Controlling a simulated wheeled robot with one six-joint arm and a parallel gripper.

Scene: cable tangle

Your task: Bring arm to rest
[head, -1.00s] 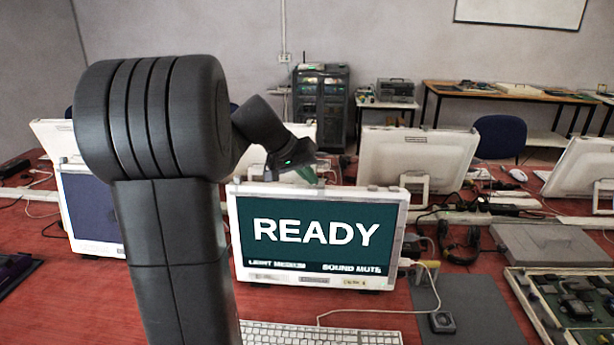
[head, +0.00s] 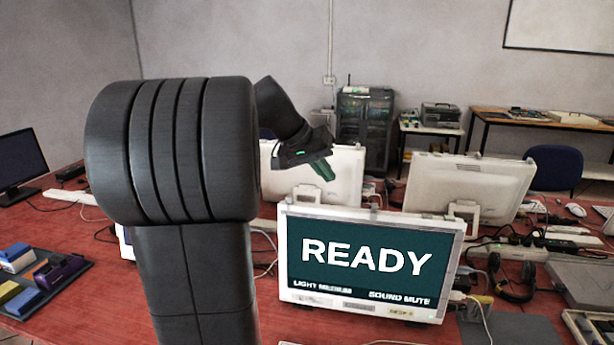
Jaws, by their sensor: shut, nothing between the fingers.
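My gripper (head: 323,170) is in the upper middle of the head view, at the end of my dark arm. Its green fingers are shut with nothing held between them. The fingers point down and to the right, above the top edge of a white monitor (head: 452,270). The monitor screen reads READY, with LIGHT MEDIUM and SOUND MUTE below. A large part of my arm stands in the left foreground and hides the table behind it.
The red table (head: 70,235) carries more white monitors, one at the right (head: 468,184). A tray of coloured blocks (head: 45,285) lies at the left. Headphones (head: 512,275) and cables lie right of the READY monitor. A dark cabinet (head: 364,125) stands behind.

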